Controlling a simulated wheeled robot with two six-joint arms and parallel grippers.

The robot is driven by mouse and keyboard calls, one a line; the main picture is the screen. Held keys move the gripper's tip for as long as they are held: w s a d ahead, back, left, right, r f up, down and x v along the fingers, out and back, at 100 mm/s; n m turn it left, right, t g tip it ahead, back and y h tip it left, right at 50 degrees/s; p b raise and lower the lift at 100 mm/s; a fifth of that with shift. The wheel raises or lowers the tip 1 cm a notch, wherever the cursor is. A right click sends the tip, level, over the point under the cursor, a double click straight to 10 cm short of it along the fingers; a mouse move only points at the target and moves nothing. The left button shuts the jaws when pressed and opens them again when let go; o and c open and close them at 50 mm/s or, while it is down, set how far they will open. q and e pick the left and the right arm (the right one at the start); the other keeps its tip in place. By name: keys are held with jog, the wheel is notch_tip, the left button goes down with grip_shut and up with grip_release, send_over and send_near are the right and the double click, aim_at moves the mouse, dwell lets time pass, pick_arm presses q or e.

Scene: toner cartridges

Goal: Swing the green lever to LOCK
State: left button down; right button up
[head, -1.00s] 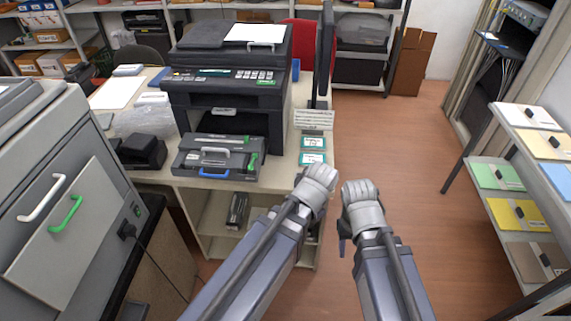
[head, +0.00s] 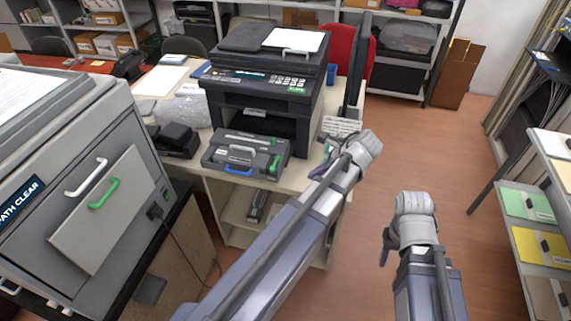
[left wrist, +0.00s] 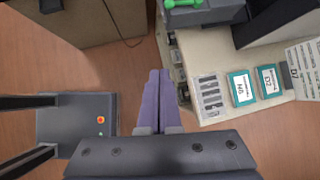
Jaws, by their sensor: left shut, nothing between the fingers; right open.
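The grey toner unit (head: 245,155) lies on the table with a grey handle, a blue part in front and a green lever (head: 273,164) at its right end. Part of the green lever also shows at the top edge of the left wrist view (left wrist: 185,3). My left gripper (head: 325,160) is to the right of the unit, apart from the lever. Its purple fingers are shut and empty in the left wrist view (left wrist: 158,98). My right gripper (head: 386,246) is open and lower right, over the floor. I cannot read any LOCK mark.
A black printer (head: 264,95) stands behind the unit. A large grey machine (head: 75,160) at left has a white and a green handle (head: 103,193). Teal-edged boxes (left wrist: 241,88) lie near the table edge. Shelves (head: 530,205) stand at right; the floor between is clear.

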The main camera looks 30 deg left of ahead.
pick_arm(q)
jog(key=a+r+m, duration=0.1)
jog(key=w+a+r+m+y, duration=0.1)
jog(key=shift+w+a, duration=0.25)
jog(key=shift+a, duration=0.05)
jog(key=b, duration=0.8)
send_near(275, 164)
jog(key=shift+s+a+f, duration=0.35)
jog(key=shift+a+f, duration=0.05)
jog(key=shift+f, duration=0.55)
jog(key=shift+s+a+f, duration=0.3)
jog(key=shift+a+f, duration=0.1)
jog(key=shift+f, duration=0.55)
jog(key=shift+s+a+f, duration=0.35)
jog(key=shift+a+f, duration=0.05)
jog(key=shift+f, duration=0.55)
jog(key=shift+s, duration=0.1)
jog(key=shift+s+a+m+t, duration=0.1)
jog(key=shift+a+m+t, duration=0.1)
jog(key=shift+m+t, duration=0.15)
